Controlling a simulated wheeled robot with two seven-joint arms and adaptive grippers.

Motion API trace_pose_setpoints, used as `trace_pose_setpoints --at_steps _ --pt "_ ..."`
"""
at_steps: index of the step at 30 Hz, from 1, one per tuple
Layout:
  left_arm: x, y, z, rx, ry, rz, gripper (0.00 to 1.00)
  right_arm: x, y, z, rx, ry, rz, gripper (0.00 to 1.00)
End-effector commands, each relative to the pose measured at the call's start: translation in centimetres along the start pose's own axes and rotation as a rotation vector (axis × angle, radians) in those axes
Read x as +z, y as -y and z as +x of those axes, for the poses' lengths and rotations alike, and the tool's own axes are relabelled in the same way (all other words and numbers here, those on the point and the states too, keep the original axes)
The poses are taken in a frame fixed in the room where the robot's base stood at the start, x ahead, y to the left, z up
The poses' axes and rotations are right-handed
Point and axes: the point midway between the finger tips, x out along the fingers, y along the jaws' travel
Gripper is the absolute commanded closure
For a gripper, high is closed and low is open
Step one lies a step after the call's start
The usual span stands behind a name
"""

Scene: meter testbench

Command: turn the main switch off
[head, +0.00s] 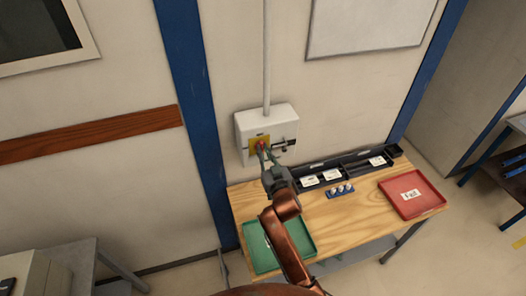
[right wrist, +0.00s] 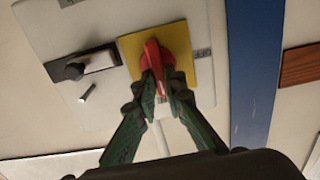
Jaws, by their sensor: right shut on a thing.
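The main switch is a red handle (right wrist: 152,56) on a yellow plate (right wrist: 184,44), fixed to a white wall box (head: 246,122). In the head view the yellow plate (head: 253,145) shows at the lower middle of the box, and the handle is mostly hidden by the gripper. My right gripper (head: 262,149) reaches up to the plate from below. In the right wrist view its two green fingers (right wrist: 158,84) are shut on the red handle, one on each side. My left gripper is not in view.
Below stands a wooden table (head: 345,215) with a green tray (head: 258,255), a red tray (head: 428,201) and a black rack (head: 352,164). A blue post (head: 190,90) is left of the box.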

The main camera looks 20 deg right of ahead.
Motion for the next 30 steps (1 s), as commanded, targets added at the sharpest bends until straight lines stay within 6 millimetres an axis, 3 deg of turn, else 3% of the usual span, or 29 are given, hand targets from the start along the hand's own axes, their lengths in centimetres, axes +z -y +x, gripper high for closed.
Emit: trace_pose_setpoints --at_steps 11,30 --pt "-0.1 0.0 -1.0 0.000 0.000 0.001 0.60 -0.1 0.2 0.0 -0.001 0.001 -0.224 1.00" --pt "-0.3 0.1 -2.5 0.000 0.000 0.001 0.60 0.2 0.8 0.0 -0.001 -0.001 -0.832 1.00"
